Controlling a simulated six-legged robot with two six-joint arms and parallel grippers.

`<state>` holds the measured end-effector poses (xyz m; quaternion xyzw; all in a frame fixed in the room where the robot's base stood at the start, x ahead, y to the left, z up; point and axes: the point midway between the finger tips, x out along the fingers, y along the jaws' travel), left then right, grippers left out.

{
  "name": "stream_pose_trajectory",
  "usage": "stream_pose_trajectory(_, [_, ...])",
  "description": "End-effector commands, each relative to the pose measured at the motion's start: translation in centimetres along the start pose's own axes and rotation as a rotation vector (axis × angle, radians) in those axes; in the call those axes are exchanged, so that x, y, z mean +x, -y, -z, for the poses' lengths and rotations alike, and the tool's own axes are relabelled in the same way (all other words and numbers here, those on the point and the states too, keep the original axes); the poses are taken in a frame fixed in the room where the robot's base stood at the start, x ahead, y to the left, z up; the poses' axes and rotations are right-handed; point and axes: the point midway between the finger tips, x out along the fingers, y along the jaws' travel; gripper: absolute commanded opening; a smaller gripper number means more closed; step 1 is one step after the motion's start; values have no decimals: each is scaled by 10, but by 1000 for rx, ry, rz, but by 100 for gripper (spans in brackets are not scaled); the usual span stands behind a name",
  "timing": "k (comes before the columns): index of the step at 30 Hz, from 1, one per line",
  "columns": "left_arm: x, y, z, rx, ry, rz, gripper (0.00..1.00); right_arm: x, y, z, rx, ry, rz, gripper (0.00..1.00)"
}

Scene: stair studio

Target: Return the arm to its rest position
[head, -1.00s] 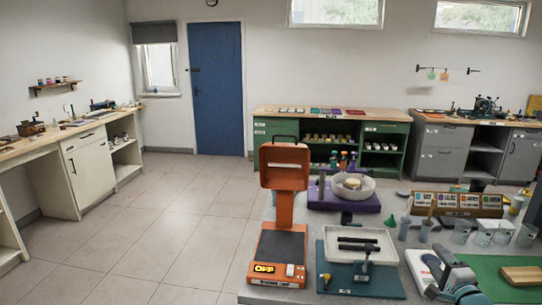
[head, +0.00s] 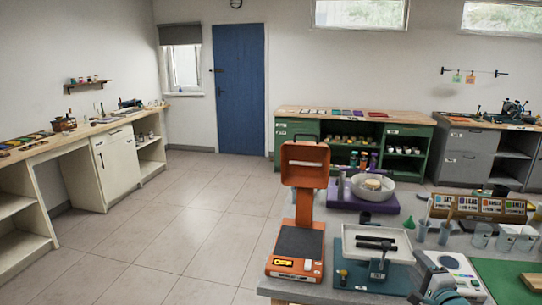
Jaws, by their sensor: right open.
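My right gripper (head: 424,279) is low in the head view, right of centre, in front of the workbench. It is open, and I see nothing between its fingers. The lower part of it and most of the arm behind it are cut off by the bottom edge. It overlaps the left side of a white device with round discs (head: 461,270) in the picture; I cannot tell the gap between them. My left gripper and arm are out of view.
The tiled floor (head: 190,220) at left is free.

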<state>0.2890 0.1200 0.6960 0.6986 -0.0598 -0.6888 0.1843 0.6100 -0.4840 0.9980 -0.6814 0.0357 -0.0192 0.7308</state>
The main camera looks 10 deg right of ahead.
Motion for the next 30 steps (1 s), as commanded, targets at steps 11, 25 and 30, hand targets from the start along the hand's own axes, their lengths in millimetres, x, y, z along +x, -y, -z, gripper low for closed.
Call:
stream_pose_trajectory(11, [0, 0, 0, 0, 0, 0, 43, 1, -103, -135, 122, 153, -229, 52])
stream_pose_trajectory(25, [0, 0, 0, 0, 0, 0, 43, -99, -245, -274, -102, 374, -668, 52])
stream_pose_trajectory(30, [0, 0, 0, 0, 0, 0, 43, -162, -286, -305, -261, 507, -834, 52])
